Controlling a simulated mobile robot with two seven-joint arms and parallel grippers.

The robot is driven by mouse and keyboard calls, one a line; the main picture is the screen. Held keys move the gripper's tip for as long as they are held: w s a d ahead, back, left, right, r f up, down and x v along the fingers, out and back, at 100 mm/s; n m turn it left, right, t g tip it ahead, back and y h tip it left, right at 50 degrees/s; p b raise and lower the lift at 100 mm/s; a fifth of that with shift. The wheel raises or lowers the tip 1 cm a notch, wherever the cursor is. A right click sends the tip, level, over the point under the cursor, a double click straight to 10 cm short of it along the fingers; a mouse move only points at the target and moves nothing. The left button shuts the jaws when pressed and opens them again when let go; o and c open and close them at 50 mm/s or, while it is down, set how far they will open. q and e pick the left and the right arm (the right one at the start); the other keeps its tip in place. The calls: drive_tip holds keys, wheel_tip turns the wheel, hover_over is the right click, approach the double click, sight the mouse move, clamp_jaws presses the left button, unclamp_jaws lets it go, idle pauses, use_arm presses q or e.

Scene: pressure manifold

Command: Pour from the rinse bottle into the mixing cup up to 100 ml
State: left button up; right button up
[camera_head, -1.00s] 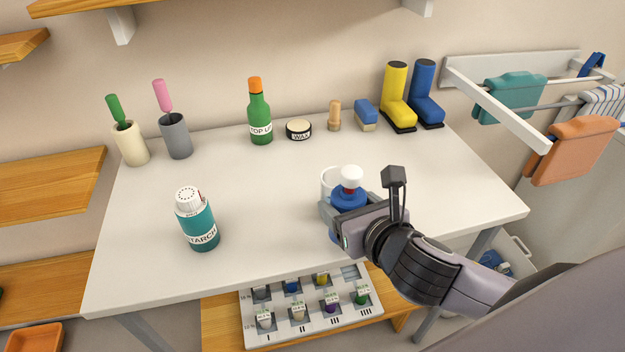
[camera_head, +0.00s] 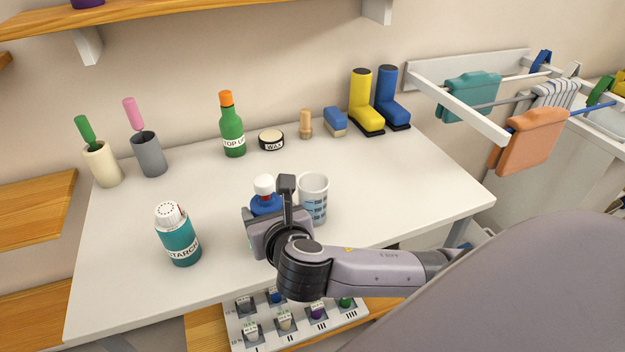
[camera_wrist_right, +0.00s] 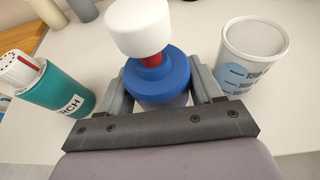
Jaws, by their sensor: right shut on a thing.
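The rinse bottle (camera_head: 264,204), blue with a white cap, is held in my right gripper (camera_head: 262,220). In the right wrist view the bottle (camera_wrist_right: 160,80) is upright between the two fingers of the gripper (camera_wrist_right: 165,90), which are shut on it. The mixing cup (camera_head: 314,201), clear with blue markings, stands on the table just right of the bottle, apart from it. In the right wrist view the cup (camera_wrist_right: 250,60) looks empty, with its open rim facing up. My left gripper is not in view.
A teal starch shaker (camera_head: 178,238) stands left of my gripper on the white table (camera_head: 350,175). Along the back stand a green bottle (camera_head: 231,128), a wax tin (camera_head: 271,140), a brush (camera_head: 335,122) and boots (camera_head: 366,105).

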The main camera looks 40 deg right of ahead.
sight(256, 199)
drive_tip(key=shift+w+a+r+m+g+h, duration=0.2)
drive_tip(key=shift+w+m+h, duration=0.25)
drive_tip(key=shift+w, duration=0.35)
drive_tip(key=shift+w+a+r+m+g+h, duration=0.15)
drive_tip(key=shift+w+r+m+h, duration=0.25)
drive_tip(key=shift+w, duration=0.4)
drive_tip(key=shift+f, duration=0.1)
drive_tip(key=shift+s+d+r+m+y, duration=0.2)
drive_tip(key=shift+d+r+m+y, duration=0.4)
drive_tip(key=shift+d+r+m, duration=0.25)
drive_tip(key=shift+s+d+r+m+y, duration=0.2)
drive_tip(key=shift+d+r+m+y, duration=0.35)
drive_tip(key=shift+d+r+m, duration=0.25)
drive_tip(key=shift+m+y, duration=0.7)
drive_tip(key=shift+m, duration=0.2)
drive_tip(key=d+r+b, duration=0.2)
drive_tip(key=r+b, duration=0.1)
drive_tip(key=shift+s+r, duration=0.2)
drive_tip(key=shift+r, duration=0.1)
drive_tip(key=shift+d+r+m+t+y+b, duration=0.25)
drive_tip(key=shift+m+t+b, duration=0.2)
drive_tip(key=shift+b, duration=0.7)
